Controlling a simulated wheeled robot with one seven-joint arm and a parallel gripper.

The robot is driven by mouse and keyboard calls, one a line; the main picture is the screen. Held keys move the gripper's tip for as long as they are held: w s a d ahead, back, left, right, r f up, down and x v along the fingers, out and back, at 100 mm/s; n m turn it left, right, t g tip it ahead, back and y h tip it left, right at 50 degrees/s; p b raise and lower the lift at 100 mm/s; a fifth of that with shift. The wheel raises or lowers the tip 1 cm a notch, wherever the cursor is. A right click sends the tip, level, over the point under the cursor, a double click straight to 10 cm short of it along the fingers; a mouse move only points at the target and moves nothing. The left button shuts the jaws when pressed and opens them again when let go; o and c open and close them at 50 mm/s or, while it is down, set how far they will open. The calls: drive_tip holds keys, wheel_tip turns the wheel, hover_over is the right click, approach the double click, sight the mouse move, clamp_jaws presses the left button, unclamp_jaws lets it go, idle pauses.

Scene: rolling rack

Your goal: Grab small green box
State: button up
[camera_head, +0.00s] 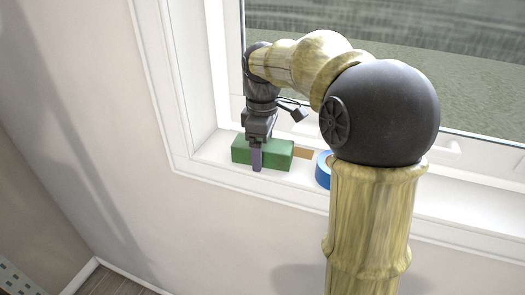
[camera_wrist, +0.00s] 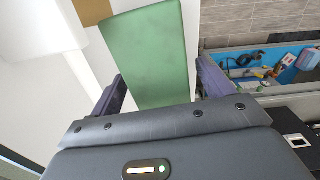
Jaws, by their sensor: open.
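The small green box (camera_head: 277,155) lies on the white window sill, toward its left end, in the head view. It also shows in the wrist view (camera_wrist: 153,58), reaching down between the two fingers. My gripper (camera_head: 257,160) is at the box from above, with one purple-grey finger in front of its near face. In the wrist view my gripper (camera_wrist: 160,85) is open, with a finger on each side of the box and a visible gap on the right. The far finger is hidden in the head view. I cannot tell whether either finger touches the box.
A tan block (camera_head: 303,153) and a blue round object (camera_head: 323,170) stand on the sill right of the green box. The window frame (camera_head: 222,70) rises close behind. The wrist view shows a blue board (camera_wrist: 265,68) with tools in the background.

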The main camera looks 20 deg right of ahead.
drive_tip(key=c, duration=1.2)
drive_tip(key=shift+r+b, duration=0.1)
drive_tip(key=shift+b, duration=0.2)
drive_tip(key=shift+s+a+r+b, duration=0.1)
drive_tip(key=shift+r+b, duration=0.05)
drive_tip(key=shift+b, duration=0.15)
wheel_tip(320, 180, up, 7)
drive_tip(key=shift+f+b, duration=0.2)
drive_tip(key=shift+b, duration=0.3)
drive_tip(key=shift+s+a+b, duration=1.15)
drive_tip(key=shift+s+a, duration=0.8)
drive_tip(key=shift+s, duration=0.75)
drive_tip(key=shift+s+a+b, duration=1.15)
drive_tip(key=shift+s+a, duration=0.75)
drive_tip(key=shift+s, duration=0.75)
drive_tip(key=shift+s+a+b, duration=1.15)
drive_tip(key=shift+s+a, duration=0.8)
drive_tip(key=shift+s, duration=0.75)
